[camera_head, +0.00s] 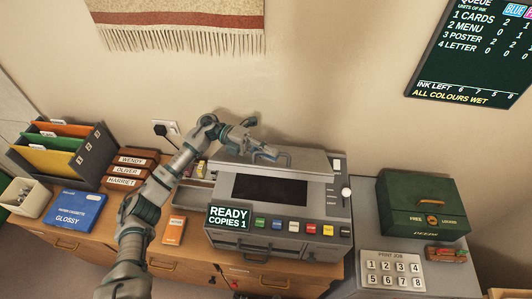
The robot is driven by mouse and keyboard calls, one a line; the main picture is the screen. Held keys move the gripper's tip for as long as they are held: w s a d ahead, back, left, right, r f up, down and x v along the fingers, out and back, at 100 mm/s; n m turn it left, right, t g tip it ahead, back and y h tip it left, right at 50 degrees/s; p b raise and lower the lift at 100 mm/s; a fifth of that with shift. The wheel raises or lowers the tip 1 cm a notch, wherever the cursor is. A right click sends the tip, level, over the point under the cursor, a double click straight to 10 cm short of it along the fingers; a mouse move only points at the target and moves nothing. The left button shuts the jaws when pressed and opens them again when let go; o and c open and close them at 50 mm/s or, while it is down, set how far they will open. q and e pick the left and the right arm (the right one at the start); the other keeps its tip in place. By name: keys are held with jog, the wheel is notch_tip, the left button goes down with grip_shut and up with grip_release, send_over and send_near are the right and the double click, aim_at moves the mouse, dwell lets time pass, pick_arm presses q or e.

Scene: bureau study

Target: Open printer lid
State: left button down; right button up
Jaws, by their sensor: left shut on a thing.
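The grey printer (270,226) stands on the wooden cabinet, with a dark panel (270,189) on its upper face and a small screen (229,216) reading "READY COPIES 1". Its grey lid (305,165) lies along the back, with a bar handle (287,156) on it. My left arm reaches over from the left, and my left gripper (266,152) is at the handle, shut on it. The fingers hide part of the handle. How far the lid is raised is hard to tell. My right gripper is not in view.
Coloured buttons (294,226) line the printer's front. Left are a blue "GLOSSY" box (75,208), a folder rack (88,160) and name-marked boxes (134,168). Right are a green case (422,206) and a numbered keypad (392,270). The wall stands close behind.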

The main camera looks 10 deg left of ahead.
pick_arm(q)
jog(key=c, duration=1.5)
grip_release()
jog(key=shift+d+f, duration=0.1)
jog(key=shift+d, duration=0.1)
jog(key=shift+w+d, duration=0.15)
jog(key=shift+d, duration=0.2)
jog(key=v, duration=1.2)
jog(key=shift+f, duration=0.2)
jog(key=shift+d, duration=0.15)
jog(key=shift+a, duration=0.3)
